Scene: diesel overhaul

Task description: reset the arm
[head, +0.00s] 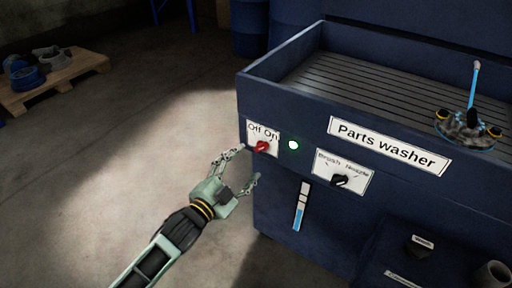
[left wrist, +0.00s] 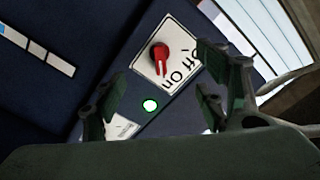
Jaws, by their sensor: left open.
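My left gripper (head: 250,165) is open and empty in front of the parts washer's front panel. Its upper finger is close to the red Off/On switch (head: 262,147) in the head view; I cannot tell whether it touches. In the left wrist view the red switch (left wrist: 160,57) sits on its white label beyond the two spread fingers (left wrist: 165,95), apart from both. A lit green lamp (head: 293,145) is just right of the switch, and it also shows in the left wrist view (left wrist: 150,105). My right gripper is not in view.
The blue parts washer (head: 285,195) fills the right side, with a Brush/Nozzle knob (head: 341,180) and a level gauge (head: 300,206). A pallet (head: 60,80) with parts lies far left. The floor between is clear.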

